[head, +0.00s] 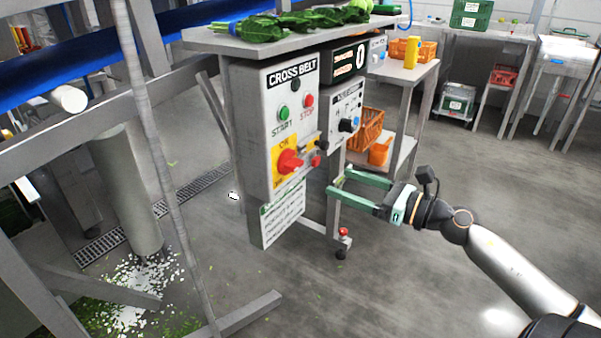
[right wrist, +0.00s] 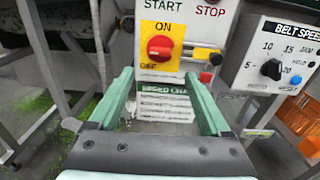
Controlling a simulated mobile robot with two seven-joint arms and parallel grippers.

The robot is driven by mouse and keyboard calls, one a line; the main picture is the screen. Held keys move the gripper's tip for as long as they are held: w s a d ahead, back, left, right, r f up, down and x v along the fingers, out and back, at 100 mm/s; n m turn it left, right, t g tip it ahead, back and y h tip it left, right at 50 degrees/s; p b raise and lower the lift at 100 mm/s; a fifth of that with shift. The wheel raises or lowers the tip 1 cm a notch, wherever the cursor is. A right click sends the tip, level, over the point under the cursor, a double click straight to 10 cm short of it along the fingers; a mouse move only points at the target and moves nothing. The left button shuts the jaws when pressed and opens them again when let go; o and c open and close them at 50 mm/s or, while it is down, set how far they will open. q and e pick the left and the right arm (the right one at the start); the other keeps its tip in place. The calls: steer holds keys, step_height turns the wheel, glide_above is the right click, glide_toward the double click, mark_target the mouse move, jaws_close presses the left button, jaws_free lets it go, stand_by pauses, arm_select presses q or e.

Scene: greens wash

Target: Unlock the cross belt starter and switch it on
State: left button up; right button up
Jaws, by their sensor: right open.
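The cross belt starter (head: 288,125) is a grey box with a green START button (head: 283,113) and a red STOP button (head: 309,100). Below them is a red rotary switch (head: 289,162) on a yellow ON/OFF plate; in the right wrist view the switch (right wrist: 160,48) is ahead, above the fingertips. Right of it are a yellow-and-black piece (right wrist: 203,53) and a small red piece (right wrist: 206,77); whether they form a lock is unclear. My right gripper (head: 338,180) is open and empty, right of and below the switch, apart from the box. My left gripper is out of view.
A belt speed box (head: 345,118) with a black knob is close right of the starter. A shelf (head: 262,45) with leafy greens overhangs it. A steel table (head: 405,72) with orange crates stands behind.

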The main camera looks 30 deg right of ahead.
mark_target(299, 167)
steer(key=x, duration=0.7)
steer(key=shift+w+r, duration=0.1)
steer(key=shift+w, duration=0.25)
steer(key=shift+x, duration=1.85)
steer(key=shift+p, duration=0.3)
jaws_close()
